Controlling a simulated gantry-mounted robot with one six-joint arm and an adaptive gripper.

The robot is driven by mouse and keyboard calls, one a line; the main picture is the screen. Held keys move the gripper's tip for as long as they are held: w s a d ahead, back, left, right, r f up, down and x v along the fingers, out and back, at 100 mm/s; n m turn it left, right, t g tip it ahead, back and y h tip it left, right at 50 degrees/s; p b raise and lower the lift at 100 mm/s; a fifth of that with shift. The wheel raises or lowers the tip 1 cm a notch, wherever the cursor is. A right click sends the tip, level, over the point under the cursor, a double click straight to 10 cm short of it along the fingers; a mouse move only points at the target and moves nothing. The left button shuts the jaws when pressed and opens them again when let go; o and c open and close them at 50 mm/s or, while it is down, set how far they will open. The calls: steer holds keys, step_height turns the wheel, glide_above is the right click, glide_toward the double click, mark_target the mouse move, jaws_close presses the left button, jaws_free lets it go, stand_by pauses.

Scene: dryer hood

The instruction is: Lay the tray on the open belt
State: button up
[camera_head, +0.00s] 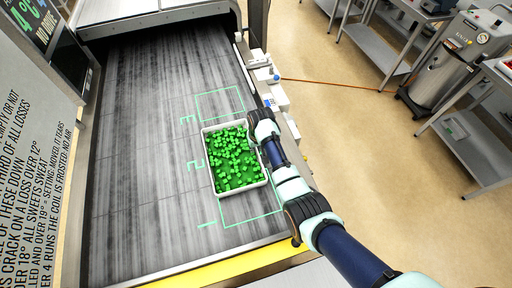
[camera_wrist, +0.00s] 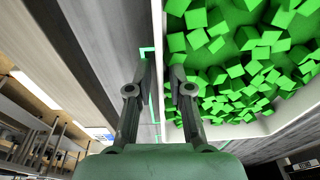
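The tray (camera_head: 268,182) is white and rectangular and filled with green cubes (camera_head: 234,158). In the head view it lies over the part of the dark belt (camera_head: 150,130) marked 2, near the belt's right side. Whether it bears fully on the belt or hangs slightly above it, I cannot tell. My gripper (camera_head: 264,130) is at the tray's right long side. In the wrist view my gripper (camera_wrist: 161,72) has one finger on each side of the tray's wall (camera_wrist: 158,30), close together, and appears shut on it. The cubes also show in the wrist view (camera_wrist: 262,50).
Green outlines for 3 (camera_head: 220,103) and 1 (camera_head: 252,208) lie beyond and in front of the tray. White blocks (camera_head: 280,97) line the belt's right edge. A yellow strip (camera_head: 225,268) borders the front. A sign panel (camera_head: 35,180) stands left. The belt's left side is clear.

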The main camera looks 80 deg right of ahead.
steer(key=shift+o, duration=0.3)
steer(key=shift+r, duration=0.1)
step_height(320, 180, up, 12)
steer(key=s+a+p, duration=0.1)
steer(key=shift+a, duration=0.3)
steer(key=w+a+r+n+t+h, duration=0.1)
steer(key=w+a+r+n+t, duration=0.3)
steer(key=w+a, duration=0.8)
steer(key=w+a+r+n+t+h, duration=0.1)
steer(key=w+a+r+n+t, duration=0.3)
steer(key=w+a, duration=0.75)
steer(key=s+a+r+n+t+y, duration=0.25)
steer(key=a+r, duration=0.35)
steer(key=a, duration=0.6)
steer(key=s+a+r+n+t+y, duration=0.1)
steer(key=s+a+r+n, duration=0.3)
steer(key=a, duration=0.8)
step_height(320, 180, up, 12)
steer(key=m+p, duration=0.1)
steer(key=p, duration=1)
steer(key=shift+w+d+m, duration=0.25)
steer(key=shift+w+m, duration=0.1)
steer(key=shift+w, duration=0.1)
